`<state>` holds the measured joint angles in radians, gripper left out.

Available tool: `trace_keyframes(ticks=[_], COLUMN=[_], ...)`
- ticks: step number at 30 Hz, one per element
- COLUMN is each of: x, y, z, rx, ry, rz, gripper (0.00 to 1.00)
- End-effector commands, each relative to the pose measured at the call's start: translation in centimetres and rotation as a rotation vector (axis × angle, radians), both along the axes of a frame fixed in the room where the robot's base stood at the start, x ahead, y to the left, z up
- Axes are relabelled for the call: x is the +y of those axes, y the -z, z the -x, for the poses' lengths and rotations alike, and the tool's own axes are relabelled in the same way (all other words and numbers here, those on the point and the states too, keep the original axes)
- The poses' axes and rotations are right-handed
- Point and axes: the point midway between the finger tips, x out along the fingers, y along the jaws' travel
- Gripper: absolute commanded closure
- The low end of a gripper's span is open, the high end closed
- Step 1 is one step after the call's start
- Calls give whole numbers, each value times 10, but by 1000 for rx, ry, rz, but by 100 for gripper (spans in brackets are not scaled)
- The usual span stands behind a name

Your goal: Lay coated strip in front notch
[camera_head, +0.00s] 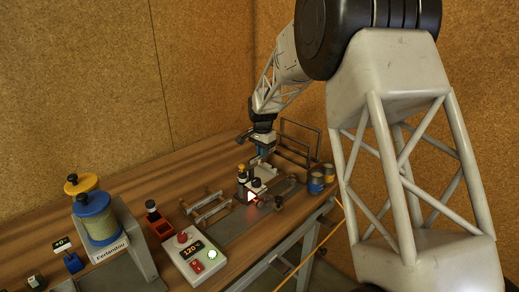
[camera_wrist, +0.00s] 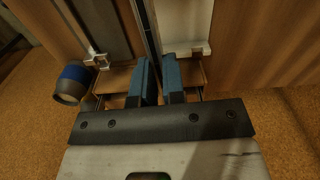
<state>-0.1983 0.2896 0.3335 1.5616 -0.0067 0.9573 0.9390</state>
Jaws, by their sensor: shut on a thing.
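My gripper (camera_head: 263,152) is at the far end of the bench in the head view, pointing down near a pale block (camera_head: 264,171). In the wrist view its two blue fingers (camera_wrist: 160,82) are close together, with a thin dark strip (camera_wrist: 151,35) running between them toward the top edge. The gripper appears shut on this strip, which I take to be the coated strip. Its far end is out of the picture. Small pale metal brackets (camera_wrist: 96,59) lie either side of the fingers. I cannot make out which of these has the front notch.
Thin upright frames (camera_head: 301,136) stand behind the gripper.

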Motion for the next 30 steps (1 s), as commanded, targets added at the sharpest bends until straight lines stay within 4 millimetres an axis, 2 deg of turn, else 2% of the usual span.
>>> trace_keyframes(ticks=[20,30], x=[-5,-5], y=[4,16], z=[2,1], rx=[1,0], ry=[49,49], rz=[-5,-6], gripper=[100,100])
